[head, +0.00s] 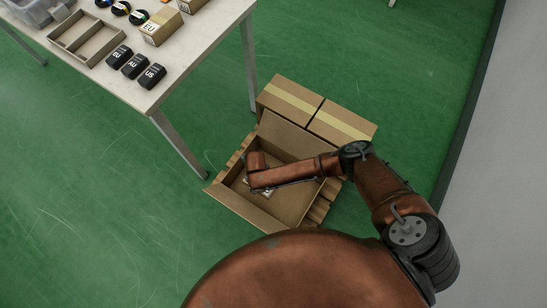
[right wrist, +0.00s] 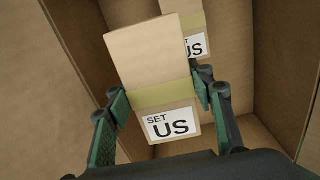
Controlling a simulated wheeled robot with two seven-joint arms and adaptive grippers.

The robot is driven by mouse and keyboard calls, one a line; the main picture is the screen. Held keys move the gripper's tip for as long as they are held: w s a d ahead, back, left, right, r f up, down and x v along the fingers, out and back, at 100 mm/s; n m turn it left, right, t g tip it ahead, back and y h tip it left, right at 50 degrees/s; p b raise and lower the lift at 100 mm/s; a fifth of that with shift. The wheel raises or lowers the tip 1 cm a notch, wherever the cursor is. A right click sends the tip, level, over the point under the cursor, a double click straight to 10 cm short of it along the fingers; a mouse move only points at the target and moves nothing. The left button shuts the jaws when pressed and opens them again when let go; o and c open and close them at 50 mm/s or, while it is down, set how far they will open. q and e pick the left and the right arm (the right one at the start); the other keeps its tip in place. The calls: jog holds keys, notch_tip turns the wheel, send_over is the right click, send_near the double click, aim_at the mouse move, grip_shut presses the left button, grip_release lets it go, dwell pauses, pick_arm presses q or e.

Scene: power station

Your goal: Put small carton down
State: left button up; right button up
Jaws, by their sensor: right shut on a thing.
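A small carton (right wrist: 152,62) with a "SET US" label and a tan tape band is between the fingers of my right gripper (right wrist: 160,90), which is shut on it. The gripper is inside a large open cardboard box (head: 283,138), whose walls show in the right wrist view (right wrist: 228,40). A second small carton (right wrist: 180,12) with a "US" label is inside the box, beyond the held one. In the head view my right arm mostly hides the gripper and cartons; white label parts show. I cannot tell whether the held carton touches the box floor. My left gripper is out of view.
The open box stands on a wooden pallet (head: 321,205). Two closed, taped boxes (head: 291,101) (head: 341,122) stand behind it. A table (head: 190,48) at upper left holds an "EU" carton (head: 161,27), black adapters (head: 135,65) and a divided tray (head: 86,36). Green floor is free at left.

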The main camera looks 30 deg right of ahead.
pick_arm(q)
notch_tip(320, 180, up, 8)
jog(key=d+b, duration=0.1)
jog(key=b, duration=0.2)
pick_arm(e)
jog(key=s+d+f, duration=0.2)
jog(key=d+f, duration=0.1)
jog(key=s+d+f+b, duration=0.1)
jog(key=s+d+f, duration=0.2)
jog(key=d, duration=0.1)
jog(key=s+d+f, duration=0.2)
jog(key=d+f, duration=0.1)
jog(key=shift+s+d+f+b, duration=0.2)
jog(key=shift+s+d+b, duration=0.15)
jog(key=shift+s, duration=0.05)
jog(key=shift+s+d+f, duration=0.2)
jog(key=shift+d+f, duration=0.05)
jog(key=shift+f, duration=0.15)
notch_tip(320, 180, down, 3)
jog(key=shift+s+r+b, duration=0.1)
jog(key=shift+b, duration=0.85)
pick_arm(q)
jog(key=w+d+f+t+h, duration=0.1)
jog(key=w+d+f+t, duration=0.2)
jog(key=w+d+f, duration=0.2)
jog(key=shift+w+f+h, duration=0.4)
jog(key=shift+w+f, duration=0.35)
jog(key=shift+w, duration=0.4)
